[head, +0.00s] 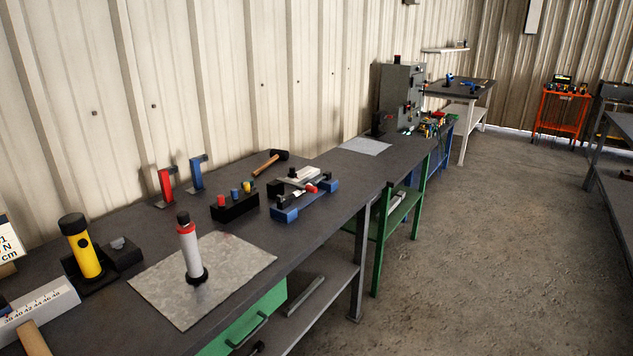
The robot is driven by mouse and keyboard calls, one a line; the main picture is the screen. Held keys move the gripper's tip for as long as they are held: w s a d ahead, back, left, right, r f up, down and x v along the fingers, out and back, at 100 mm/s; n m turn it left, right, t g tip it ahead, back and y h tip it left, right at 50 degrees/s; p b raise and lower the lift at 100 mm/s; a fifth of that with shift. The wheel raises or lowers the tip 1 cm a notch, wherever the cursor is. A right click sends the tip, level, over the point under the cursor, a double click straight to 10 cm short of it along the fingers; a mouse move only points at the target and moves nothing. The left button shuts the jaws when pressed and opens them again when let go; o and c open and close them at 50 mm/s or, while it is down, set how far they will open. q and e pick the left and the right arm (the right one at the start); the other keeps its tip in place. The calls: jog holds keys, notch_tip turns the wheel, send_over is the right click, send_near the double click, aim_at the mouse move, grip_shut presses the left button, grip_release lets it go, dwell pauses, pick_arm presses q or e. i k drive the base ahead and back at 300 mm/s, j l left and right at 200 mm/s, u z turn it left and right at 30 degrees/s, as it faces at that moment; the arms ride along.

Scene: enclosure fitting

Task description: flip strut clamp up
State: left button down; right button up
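No part labelled as the strut clamp can be made out with certainty. A blue fixture (291,213) near the bench's front edge carries a black bar with a red piece (311,188); it may be the strut clamp, but its position is too small to tell. A grey fixture (299,174) with a black knob sits just behind it. A grey enclosure (402,88) stands upright at the far end of the bench, with small fittings on its front. Neither of my grippers is in view.
The dark workbench (340,184) runs along the corrugated wall. On it are a white-grey cylinder (192,252) on a metal sheet (240,258), a yellow torch (84,252), a hammer (267,164), and red (166,186) and blue (196,175) brackets. Floor (500,240) at right is clear.

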aim_at(314, 190)
jog(key=i+l+u, duration=0.2)
jog(key=i+l, duration=1)
